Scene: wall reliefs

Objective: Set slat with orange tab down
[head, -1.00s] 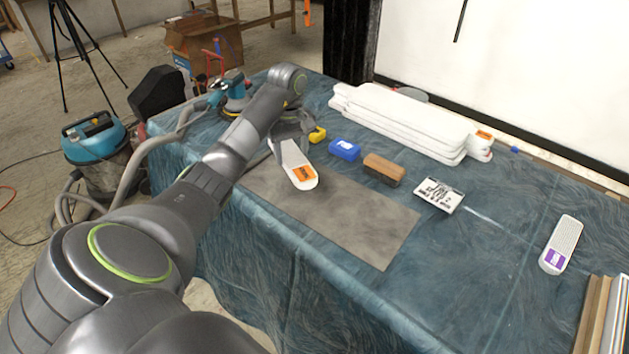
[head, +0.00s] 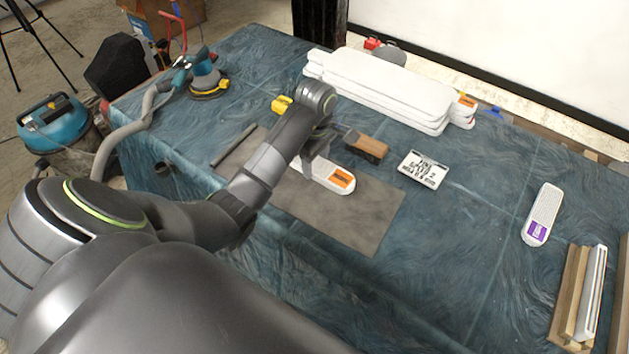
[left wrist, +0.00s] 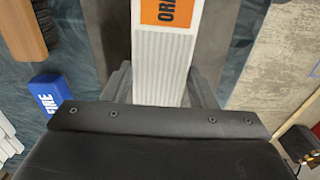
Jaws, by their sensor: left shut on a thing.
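The white slat with the orange tab (head: 328,174) is at the grey mat, its orange end pointing right toward the viewer. My left gripper (head: 304,160) is shut on the slat near its far left part, and my arm hides that end. In the left wrist view the slat (left wrist: 163,62) runs between the two fingers, with its orange label at the top. Whether the slat touches the mat (head: 365,215) or hangs just above it I cannot tell. My right gripper is not in view.
A stack of white boards (head: 385,88) lies behind. A wood-backed brush (head: 366,146), a lettered card (head: 422,169) and a purple-tabbed slat (head: 541,214) lie to the right. A sander (head: 207,79) is at far left. A blue block (left wrist: 50,97) shows in the wrist view. The mat's right part is clear.

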